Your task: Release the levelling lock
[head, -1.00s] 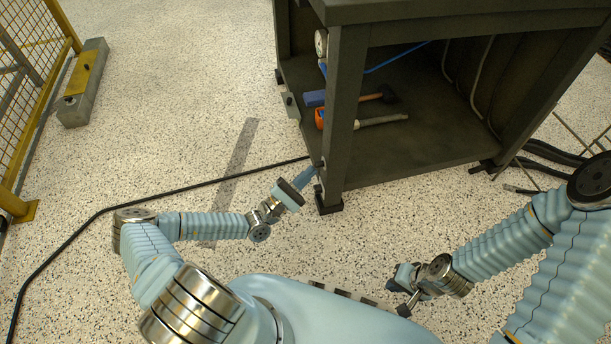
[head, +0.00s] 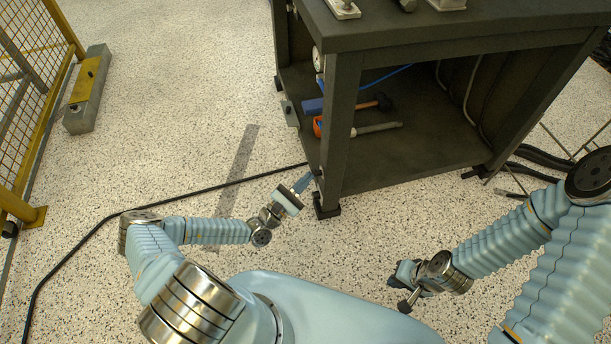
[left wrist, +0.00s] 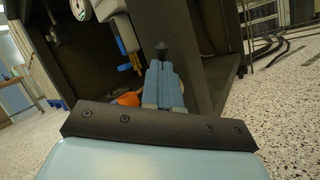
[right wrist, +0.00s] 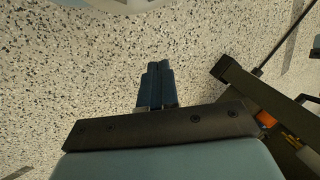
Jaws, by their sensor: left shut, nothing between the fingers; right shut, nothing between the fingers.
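A small dark knob (head: 318,171) sits on the near leg of the dark workbench (head: 335,150); it may be the levelling lock, but I cannot tell for sure. In the left wrist view a black knob (left wrist: 162,49) shows just past the fingertips, against the leg. My left gripper (head: 308,178) is shut and empty, its tips pointing at the leg by the knob; I cannot tell whether they touch it. Its closed fingers also show in the left wrist view (left wrist: 162,68). My right gripper (head: 394,281) is shut and empty over the floor (right wrist: 158,68), apart from the bench.
The bench's lower shelf holds a mallet (head: 365,105) and an orange-and-grey tool (head: 360,130). A gauge (head: 318,60) is at the bench's left side. A black cable (head: 190,188) crosses the floor. A yellow fence (head: 40,80) stands at left.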

